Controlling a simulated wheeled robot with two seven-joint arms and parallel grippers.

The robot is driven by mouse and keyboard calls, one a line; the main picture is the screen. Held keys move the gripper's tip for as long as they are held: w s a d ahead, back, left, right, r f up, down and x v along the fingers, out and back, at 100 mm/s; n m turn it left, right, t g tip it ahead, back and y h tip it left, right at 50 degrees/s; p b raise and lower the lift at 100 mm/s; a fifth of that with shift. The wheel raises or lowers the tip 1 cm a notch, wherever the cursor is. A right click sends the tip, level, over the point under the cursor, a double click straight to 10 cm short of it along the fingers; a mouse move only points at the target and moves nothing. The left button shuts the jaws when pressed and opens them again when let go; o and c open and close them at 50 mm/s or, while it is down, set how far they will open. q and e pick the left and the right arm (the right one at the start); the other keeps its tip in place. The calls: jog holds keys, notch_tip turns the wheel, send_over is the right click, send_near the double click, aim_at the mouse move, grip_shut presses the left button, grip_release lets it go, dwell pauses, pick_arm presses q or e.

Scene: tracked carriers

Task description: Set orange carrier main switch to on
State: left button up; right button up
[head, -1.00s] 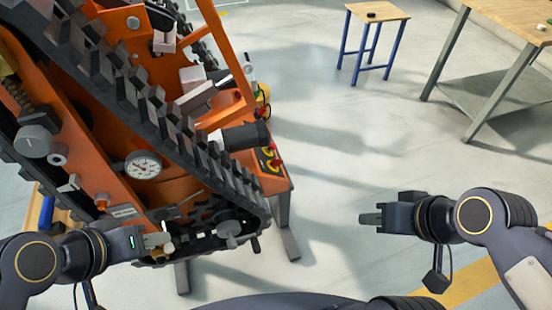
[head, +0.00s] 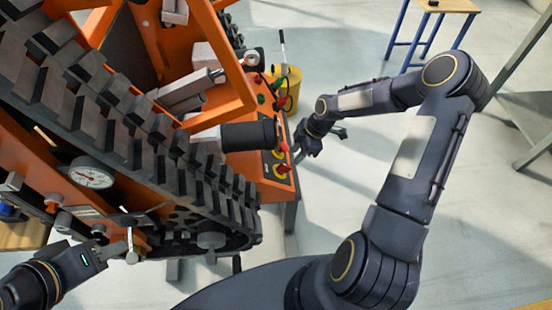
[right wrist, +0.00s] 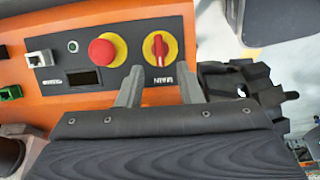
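The orange carrier (head: 240,95) fills the left of the head view. On its side panel, the main switch is a red rotary knob on a yellow disc, labelled MAIN (right wrist: 159,48) in the right wrist view; its handle stands upright in that picture. It also shows small in the head view (head: 281,169). My right gripper (right wrist: 161,84) is open and empty, its fingertips just below the switch in the wrist view, one to each side, not gripping it. In the head view it (head: 308,150) hangs beside the panel.
A red mushroom button (right wrist: 108,50) on a yellow disc sits left of the switch. A black cylinder (head: 248,136) juts out near the panel. The rubber track (head: 150,140) runs alongside.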

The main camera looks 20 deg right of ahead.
aim_at(287, 166)
jog(key=x, duration=0.8)
jog(key=shift+a+f, duration=0.1)
jog(key=shift+f, duration=0.05)
grip_shut()
